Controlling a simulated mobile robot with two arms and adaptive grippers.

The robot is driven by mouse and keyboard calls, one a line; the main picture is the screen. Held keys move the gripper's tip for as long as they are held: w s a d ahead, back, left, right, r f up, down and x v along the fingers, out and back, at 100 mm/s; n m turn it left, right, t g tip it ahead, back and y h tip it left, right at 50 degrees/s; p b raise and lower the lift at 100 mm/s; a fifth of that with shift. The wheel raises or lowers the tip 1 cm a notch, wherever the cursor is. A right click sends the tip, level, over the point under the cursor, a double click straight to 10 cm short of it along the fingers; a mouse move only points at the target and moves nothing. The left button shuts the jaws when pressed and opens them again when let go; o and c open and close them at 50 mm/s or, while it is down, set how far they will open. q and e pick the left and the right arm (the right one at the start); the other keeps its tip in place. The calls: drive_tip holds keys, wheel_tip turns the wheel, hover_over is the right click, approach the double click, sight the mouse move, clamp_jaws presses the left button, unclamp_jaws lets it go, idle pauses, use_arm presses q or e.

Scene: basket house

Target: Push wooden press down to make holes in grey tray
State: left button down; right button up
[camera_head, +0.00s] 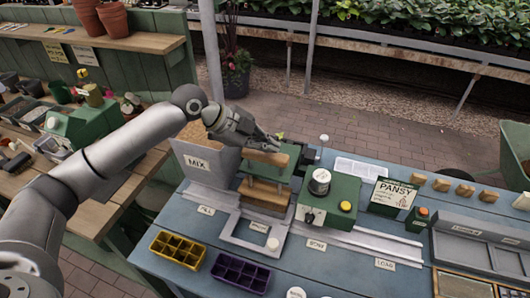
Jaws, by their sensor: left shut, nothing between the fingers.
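The wooden press (265,197) stands at the back middle of the blue table, with a green plate on posts above its wooden block and a wooden bar (266,157) on top. My left gripper (272,144) is shut and empty, just above the bar; I cannot tell whether it touches it. A grey tray-like frame (240,243) lies in front of the press, with a small pale round piece at its right side. Whether a tray lies under the block is hidden. My right gripper is not in view.
The grey MIX bin (197,183) stands left of the press, and a green box (330,210) with a yellow button stands right. A yellow tray (177,249) and a purple tray (240,272) lie at the front. A PANSY sign box (392,197) is farther right.

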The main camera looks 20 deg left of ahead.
sight(266, 156)
use_arm(q)
drive_tip(key=shift+f+b, duration=0.35)
drive_tip(key=shift+f, duration=0.4)
idle(0.4)
drive_tip(key=shift+f+b, duration=0.6)
drive_tip(key=shift+f, duration=0.6)
idle(0.8)
drive_tip(key=shift+r+p, duration=1.9)
drive_tip(key=shift+r, duration=0.4)
wheel_tip(266, 156, up, 5)
drive_tip(key=p, duration=0.4)
drive_tip(key=shift+r, duration=0.1)
